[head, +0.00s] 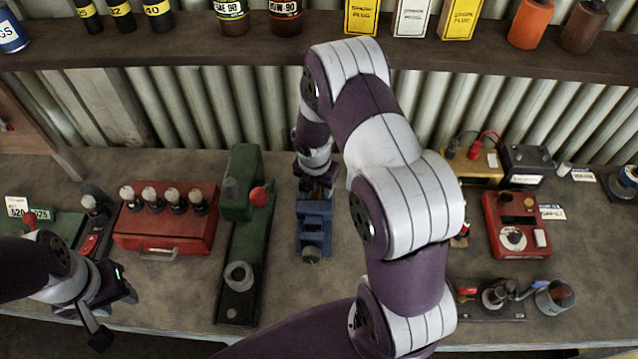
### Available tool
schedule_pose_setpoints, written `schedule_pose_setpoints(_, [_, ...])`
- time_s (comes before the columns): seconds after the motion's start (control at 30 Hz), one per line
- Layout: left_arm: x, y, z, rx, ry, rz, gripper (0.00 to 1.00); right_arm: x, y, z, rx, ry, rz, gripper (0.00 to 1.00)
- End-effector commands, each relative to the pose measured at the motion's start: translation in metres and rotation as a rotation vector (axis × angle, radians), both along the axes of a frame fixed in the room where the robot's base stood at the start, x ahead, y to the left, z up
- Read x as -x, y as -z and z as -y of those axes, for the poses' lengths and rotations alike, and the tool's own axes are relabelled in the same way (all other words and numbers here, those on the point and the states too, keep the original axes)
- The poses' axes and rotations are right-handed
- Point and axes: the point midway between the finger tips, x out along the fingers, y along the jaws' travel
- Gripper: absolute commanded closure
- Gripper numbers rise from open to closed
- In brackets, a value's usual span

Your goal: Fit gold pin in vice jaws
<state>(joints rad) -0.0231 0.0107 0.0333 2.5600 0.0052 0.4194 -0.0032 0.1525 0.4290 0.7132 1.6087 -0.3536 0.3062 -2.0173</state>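The blue vice (313,232) stands on the workbench at the middle, with its round grey end toward me. My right arm reaches over the bench, and its gripper (317,188) points down at the far end of the vice, over the jaw area. Its fingers are small and dark there, and I cannot tell whether they are shut or on what. A brownish patch shows at the fingertips, but I cannot make out the gold pin for certain. My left gripper (116,315) is at the lower left, over the bench's front edge, with its fingers apart and empty.
A green press (240,205) with a red knob stands just left of the vice. A red box (168,222) with several bulbs is further left. A red meter (515,224) and a grey cup (553,297) are at the right. A shelf (150,50) with bottles runs behind.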

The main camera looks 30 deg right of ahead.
Motion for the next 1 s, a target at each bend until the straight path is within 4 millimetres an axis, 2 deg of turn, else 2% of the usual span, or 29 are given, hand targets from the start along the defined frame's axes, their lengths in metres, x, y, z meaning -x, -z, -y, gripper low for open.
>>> schedule_pose_setpoints(0.77, [-0.0001, 0.0013, 0.0, 0.0, 0.0, 0.0, 0.61, 0.0008, 0.0037, -0.0025, -0.002, -0.006, -0.002, 0.42])
schedule_pose_setpoints(0.8, [-0.0001, 0.0015, 0.0, 0.0, 0.0, 0.0, 0.61, 0.0013, 0.0042, -0.0025, -0.002, -0.006, -0.004, 0.48])
schedule_pose_setpoints(1.0, [0.0, 0.0014, 0.0, 0.0, 0.0, 0.0, 0.61, 0.0017, 0.0043, -0.0024, -0.002, -0.006, -0.005, 0.5])
